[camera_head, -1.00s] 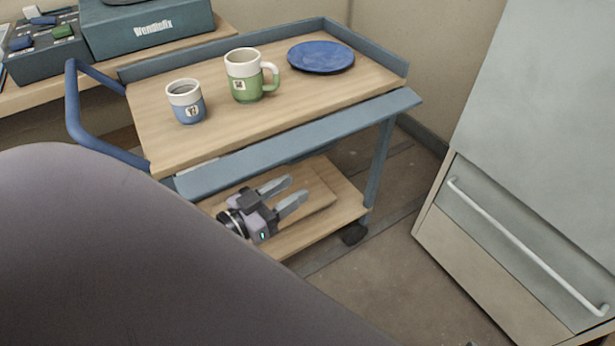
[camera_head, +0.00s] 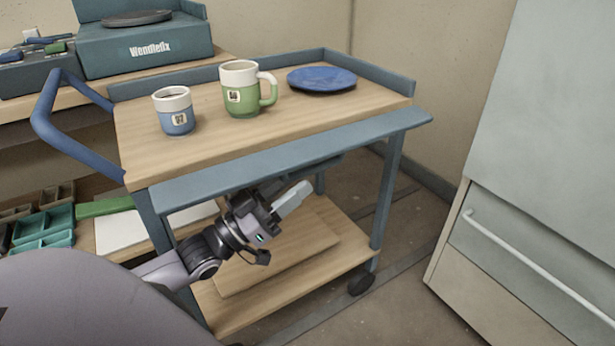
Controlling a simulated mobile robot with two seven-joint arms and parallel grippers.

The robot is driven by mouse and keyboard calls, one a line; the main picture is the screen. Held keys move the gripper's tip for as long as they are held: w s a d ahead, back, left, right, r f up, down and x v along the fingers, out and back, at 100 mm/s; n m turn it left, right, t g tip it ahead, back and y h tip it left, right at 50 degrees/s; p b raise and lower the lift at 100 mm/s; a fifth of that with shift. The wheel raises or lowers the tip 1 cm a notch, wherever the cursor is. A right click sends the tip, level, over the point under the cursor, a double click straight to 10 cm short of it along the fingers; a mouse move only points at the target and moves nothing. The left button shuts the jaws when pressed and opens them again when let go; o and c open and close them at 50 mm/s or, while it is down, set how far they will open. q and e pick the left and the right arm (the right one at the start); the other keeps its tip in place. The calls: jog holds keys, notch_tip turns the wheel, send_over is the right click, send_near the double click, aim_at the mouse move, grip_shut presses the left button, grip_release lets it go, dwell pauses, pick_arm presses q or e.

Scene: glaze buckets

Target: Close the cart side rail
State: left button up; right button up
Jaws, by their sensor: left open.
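The cart (camera_head: 150,160) stands in the middle with a wooden top. Its blue-grey side rail (camera_head: 290,156) runs along the near long edge and is folded outward, below the level of the top. My left gripper (camera_head: 292,197) is open and empty under the rail, above the lower shelf, with its fingers pointing up and to the right. The rail partly overlaps the gripper area, and I cannot tell whether a finger touches its underside. My right gripper is not in view.
A blue cup (camera_head: 176,118), a green mug (camera_head: 242,98) and a blue plate (camera_head: 322,79) stand on the cart top. The cart's blue handle (camera_head: 75,145) is at the left. A grey cabinet (camera_head: 540,210) stands at the right, with open floor between.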

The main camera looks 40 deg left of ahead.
aim_at(305, 175)
pick_arm(q)
jog(key=shift+b+x, duration=0.35)
jog(key=shift+x, duration=1.7)
grip_shut()
